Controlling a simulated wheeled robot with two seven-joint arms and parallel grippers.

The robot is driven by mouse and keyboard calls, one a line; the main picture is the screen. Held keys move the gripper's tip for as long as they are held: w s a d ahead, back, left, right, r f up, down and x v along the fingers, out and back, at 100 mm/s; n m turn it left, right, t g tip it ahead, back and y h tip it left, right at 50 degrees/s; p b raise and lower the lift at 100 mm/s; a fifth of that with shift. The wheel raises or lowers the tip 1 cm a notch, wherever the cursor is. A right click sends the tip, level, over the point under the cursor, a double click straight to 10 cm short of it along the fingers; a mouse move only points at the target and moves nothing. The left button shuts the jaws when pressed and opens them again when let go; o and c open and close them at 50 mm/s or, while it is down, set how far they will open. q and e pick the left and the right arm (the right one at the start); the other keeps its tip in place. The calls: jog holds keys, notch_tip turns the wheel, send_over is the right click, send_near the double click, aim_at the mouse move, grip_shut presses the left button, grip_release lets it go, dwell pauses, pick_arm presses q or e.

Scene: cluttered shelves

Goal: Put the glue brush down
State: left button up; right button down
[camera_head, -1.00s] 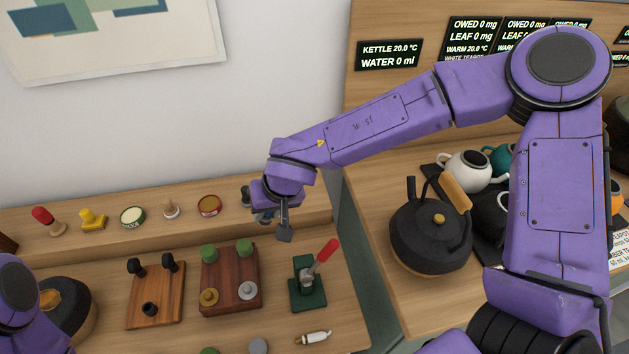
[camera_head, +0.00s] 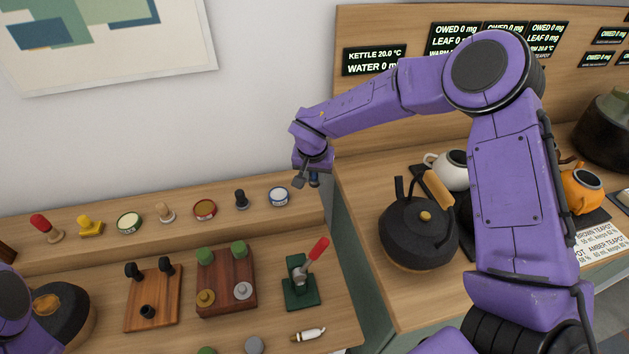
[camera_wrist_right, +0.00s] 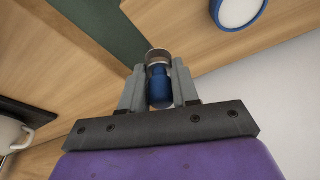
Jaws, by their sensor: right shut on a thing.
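My right gripper (camera_head: 306,182) is above the right end of the raised back shelf, near the gap between the two benches. In the right wrist view its jaws (camera_wrist_right: 159,90) are shut on a blue-handled piece with a metallic collar, which I take for the glue brush (camera_wrist_right: 159,84). A bit of its blue also shows in the head view (camera_head: 315,180), just below the jaws. The brush's far end is hidden. My left gripper is outside the frame; only part of that arm shows at lower left.
The back shelf holds a blue-rimmed tin (camera_head: 279,197), a black-handled tool (camera_head: 241,200), a red tin (camera_head: 204,210) and several other small items. A green stand with a red lever (camera_head: 301,285) is in front. A black kettle (camera_head: 419,235) stands right of the gap.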

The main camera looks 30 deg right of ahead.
aim_at(314, 183)
jog(key=shift+x, duration=2.1)
jog(key=shift+a+f, duration=0.15)
jog(key=c, duration=0.8)
grip_release()
jog(key=v, duration=1.2)
jog(key=shift+s, duration=0.1)
